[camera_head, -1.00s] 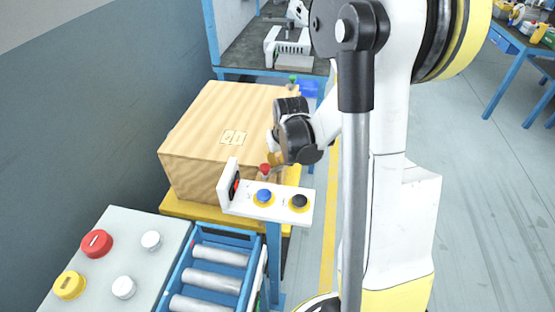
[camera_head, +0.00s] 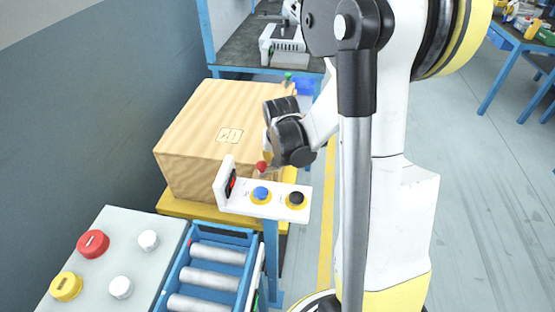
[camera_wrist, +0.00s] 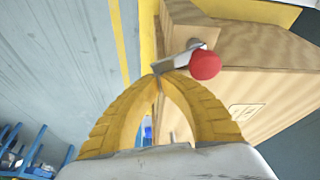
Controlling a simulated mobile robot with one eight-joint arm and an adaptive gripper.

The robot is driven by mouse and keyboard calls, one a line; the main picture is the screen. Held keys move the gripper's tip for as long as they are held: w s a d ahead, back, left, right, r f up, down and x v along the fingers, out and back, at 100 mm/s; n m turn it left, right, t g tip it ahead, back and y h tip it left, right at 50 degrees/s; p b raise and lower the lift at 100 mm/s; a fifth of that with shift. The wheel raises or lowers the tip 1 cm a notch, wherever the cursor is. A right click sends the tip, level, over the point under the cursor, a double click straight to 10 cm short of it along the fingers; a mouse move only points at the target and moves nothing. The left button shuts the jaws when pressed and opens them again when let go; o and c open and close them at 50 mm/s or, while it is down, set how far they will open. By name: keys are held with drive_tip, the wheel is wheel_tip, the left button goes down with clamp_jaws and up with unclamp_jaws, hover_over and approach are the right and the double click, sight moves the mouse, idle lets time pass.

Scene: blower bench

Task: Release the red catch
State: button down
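The red catch shows in the wrist view as a grey metal lever with a red ball knob (camera_wrist: 205,64), in front of the wooden box (camera_wrist: 265,50). In the head view its red knob (camera_head: 262,167) sits at the near right side of the box (camera_head: 215,130). My gripper (camera_wrist: 158,78) has its two yellow fingers curved together with their tips meeting. The tips are right at the lever's end, left of the knob; I cannot tell whether they touch it. In the head view my wrist hides most of the fingers.
A white panel (camera_head: 240,205) with a blue button (camera_head: 260,193) and a black button (camera_head: 296,199) stands just in front of the catch. A roller conveyor (camera_head: 215,268) and a button console (camera_head: 120,245) are at lower left. Open floor lies to the right.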

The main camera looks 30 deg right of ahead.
drive_tip(key=shift+s, duration=0.45)
idle(0.3)
drive_tip(key=shift+a, duration=0.2)
drive_tip(key=shift+w+a, duration=0.25)
drive_tip(key=shift+a, duration=0.3)
drive_tip(key=shift+r, duration=0.15)
drive_tip(key=v, duration=1.1)
drive_tip(key=shift+s+a+r, duration=0.15)
drive_tip(key=shift+s+r, duration=0.1)
drive_tip(key=shift+r, duration=0.05)
